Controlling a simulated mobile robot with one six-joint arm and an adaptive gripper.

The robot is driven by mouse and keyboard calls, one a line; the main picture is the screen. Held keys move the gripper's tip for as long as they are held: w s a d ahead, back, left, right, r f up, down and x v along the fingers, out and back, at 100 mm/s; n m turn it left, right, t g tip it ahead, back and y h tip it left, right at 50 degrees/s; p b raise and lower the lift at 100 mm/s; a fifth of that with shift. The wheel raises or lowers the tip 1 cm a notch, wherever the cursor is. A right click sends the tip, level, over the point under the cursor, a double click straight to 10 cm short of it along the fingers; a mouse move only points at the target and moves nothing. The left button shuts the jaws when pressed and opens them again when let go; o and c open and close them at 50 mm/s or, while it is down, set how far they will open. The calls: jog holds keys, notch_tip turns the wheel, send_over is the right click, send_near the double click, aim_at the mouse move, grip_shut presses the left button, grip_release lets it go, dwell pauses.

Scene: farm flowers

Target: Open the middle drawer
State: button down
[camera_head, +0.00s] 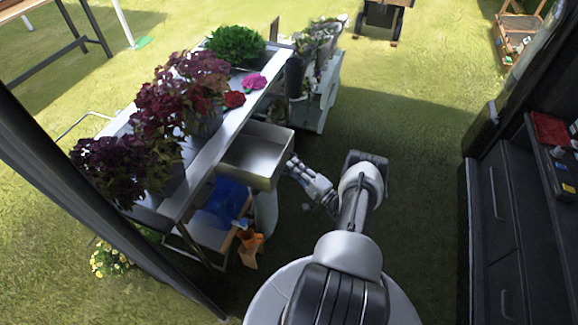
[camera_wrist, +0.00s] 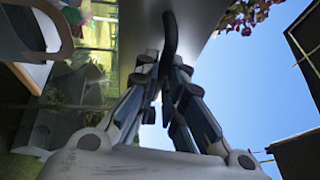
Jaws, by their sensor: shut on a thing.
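The drawer (camera_head: 262,176), a pale metal box, sticks out from under the flower table's top in the head view. Its empty inside shows, so it stands open. My gripper (camera_head: 292,164) is at the drawer's front, on its right side. In the wrist view, my gripper (camera_wrist: 167,85) has its fingers closed around a dark curved handle (camera_wrist: 170,35) on the pale drawer front (camera_wrist: 200,18). The handle is hidden in the head view.
The table (camera_head: 205,158) bears purple and red potted plants (camera_head: 180,95) and a green plant (camera_head: 236,45). Dark cabinets (camera_head: 495,200) stand at right. Grass lies between.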

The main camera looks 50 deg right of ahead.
jog(key=c, duration=1.7)
grip_release()
jog(key=s, duration=0.4)
jog(key=s+f, duration=0.1)
jog(key=s, duration=0.3)
jog(key=s+f, duration=0.1)
jog(key=s, duration=0.2)
jog(key=shift+s, duration=0.4)
